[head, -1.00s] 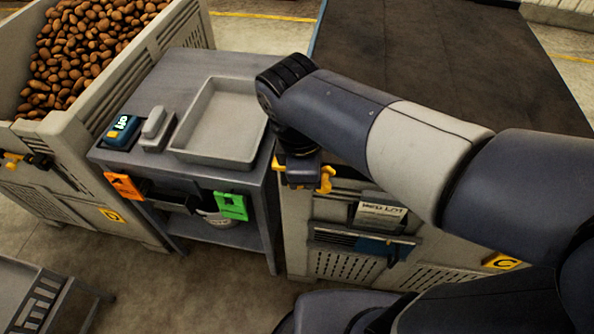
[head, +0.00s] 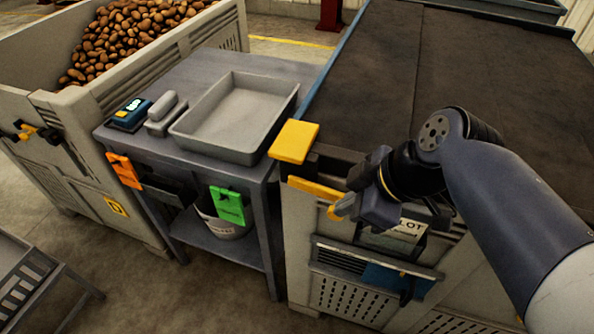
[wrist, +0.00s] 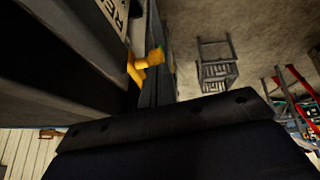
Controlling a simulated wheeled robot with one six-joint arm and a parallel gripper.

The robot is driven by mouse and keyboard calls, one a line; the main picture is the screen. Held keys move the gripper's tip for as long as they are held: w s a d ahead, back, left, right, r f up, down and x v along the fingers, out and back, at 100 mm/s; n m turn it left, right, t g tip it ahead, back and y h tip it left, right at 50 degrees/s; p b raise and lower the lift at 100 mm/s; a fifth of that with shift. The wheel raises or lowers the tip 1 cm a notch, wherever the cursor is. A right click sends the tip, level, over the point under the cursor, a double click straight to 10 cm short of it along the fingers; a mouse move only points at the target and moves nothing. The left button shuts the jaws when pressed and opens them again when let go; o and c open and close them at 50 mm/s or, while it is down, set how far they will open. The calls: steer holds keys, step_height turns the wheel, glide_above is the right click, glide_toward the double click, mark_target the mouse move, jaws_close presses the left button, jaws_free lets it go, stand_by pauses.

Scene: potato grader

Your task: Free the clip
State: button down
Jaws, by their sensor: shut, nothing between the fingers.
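My gripper (head: 343,208) is in front of the upper front face of the right-hand bin. Its fingers are shut with nothing between them. A flat yellow pad (head: 295,142) tops that bin's corner. A yellow bar (head: 314,188) lies below it along the bin's upper edge, just left of my gripper and very near it. I cannot tell whether they touch, or which yellow part is the clip. The wrist view shows a yellow piece (wrist: 142,65) beside the dark bin wall; the fingertips are not clear there.
The right-hand bin (head: 340,290) carries a label card (head: 408,230) and a blue item (head: 385,277). The bench to its left bears a grey tray (head: 180,142), with an orange tag (head: 124,170) and a green tag (head: 228,206) on its edge. A potato bin (head: 60,185) stands at far left.

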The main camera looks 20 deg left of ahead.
steer(key=shift+d+f+b, duration=0.2)
steer(key=shift+f+b, duration=0.95)
steer(key=shift+f, duration=0.25)
